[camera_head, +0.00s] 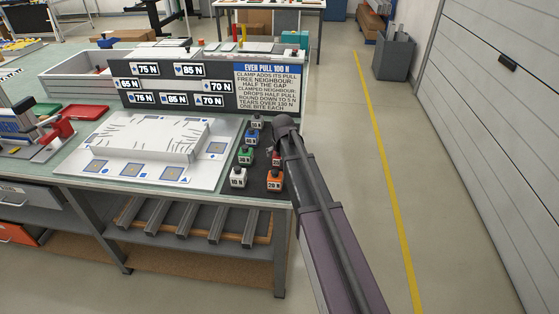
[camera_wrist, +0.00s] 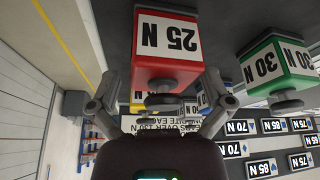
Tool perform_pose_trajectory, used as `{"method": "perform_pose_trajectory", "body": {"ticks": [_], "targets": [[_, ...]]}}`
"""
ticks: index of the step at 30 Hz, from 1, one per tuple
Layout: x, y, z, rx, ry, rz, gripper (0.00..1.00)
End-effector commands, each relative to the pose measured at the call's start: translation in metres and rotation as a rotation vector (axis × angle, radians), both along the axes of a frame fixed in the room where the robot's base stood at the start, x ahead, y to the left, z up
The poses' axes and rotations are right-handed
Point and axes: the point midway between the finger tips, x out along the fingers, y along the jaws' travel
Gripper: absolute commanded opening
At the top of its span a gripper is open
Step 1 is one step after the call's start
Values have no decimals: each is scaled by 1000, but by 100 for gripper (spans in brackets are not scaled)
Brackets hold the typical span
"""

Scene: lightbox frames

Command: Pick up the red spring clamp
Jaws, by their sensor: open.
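The red spring clamp (camera_wrist: 168,70) fills the upper middle of the wrist view, upside down in the picture, with a white "25 N" label and a grey knob. In the head view only a red sliver (camera_head: 276,160) of it shows beside my arm. My gripper (camera_wrist: 160,80) is open, with one finger on each side of the red clamp in the wrist picture. I see no clear contact, and depth between fingers and clamp is hard to tell. In the head view my arm hides the gripper.
A green clamp (camera_wrist: 280,65) labelled "30 N" stands close by. Green (camera_head: 246,156), white (camera_head: 238,178) and orange (camera_head: 275,181) clamps share the dark mat. A white board (camera_head: 100,170) with a raised block lies to the left. A sign panel (camera_head: 266,88) stands behind. Open floor lies right.

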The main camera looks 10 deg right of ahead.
Motion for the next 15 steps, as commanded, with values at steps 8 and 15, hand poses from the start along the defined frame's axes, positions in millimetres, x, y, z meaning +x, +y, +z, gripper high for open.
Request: {"method": "perform_pose_trajectory", "body": {"ticks": [8,15], "targets": [[0,0,0,0,0,0,50],[0,0,0,0,0,0,12]]}}
